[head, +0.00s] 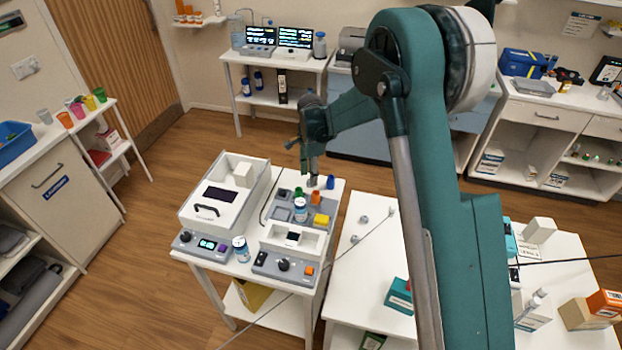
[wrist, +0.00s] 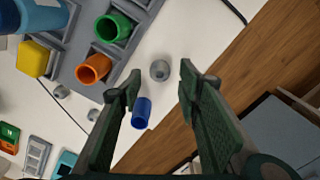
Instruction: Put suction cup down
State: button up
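My gripper (head: 312,176) points down over the back right corner of the middle table in the head view. In the wrist view its fingers (wrist: 161,76) are spread open. A small grey round piece (wrist: 159,70), which looks like the suction cup, shows between the fingertips with gaps on both sides. It appears to rest on the white tabletop; I cannot tell its exact height relative to the fingertips. A blue cup (wrist: 142,112) is close to the left finger in the wrist view, and also shows right of my gripper in the head view (head: 330,182).
A grey tray device holds an orange cup (wrist: 94,69), a green cup (wrist: 113,27) and a yellow block (wrist: 33,60). Small grey pieces (head: 364,220) lie on the right-hand table (head: 360,275). The table edge is close to my gripper.

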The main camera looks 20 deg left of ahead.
notch_tip(320, 180, up, 10)
jog(key=shift+f, duration=0.2)
dwell(0.8)
jog(key=s+d+r+n+t, duration=0.1)
jog(key=s+d+r+n, duration=0.1)
jog(key=s+d+r, duration=0.45)
jog(key=s+d+r+n+t, duration=0.1)
jog(key=s+d+r, duration=0.2)
jog(key=d+r, duration=0.6)
jog(key=s+d+r+n+t, duration=0.15)
jog(key=s+d+r, duration=0.3)
jog(key=d, duration=0.65)
jog(key=s+d+n+t, duration=0.2)
jog(key=s+d+n, duration=0.1)
jog(key=s+d, duration=0.6)
jog(key=s+d+f+n+t, duration=0.1)
jog(key=s+d+n, duration=0.2)
jog(key=s+d, duration=0.7)
jog(key=s, duration=0.6)
jog(key=shift+s+n+t, duration=0.2)
jog(key=shift+n+t, duration=0.15)
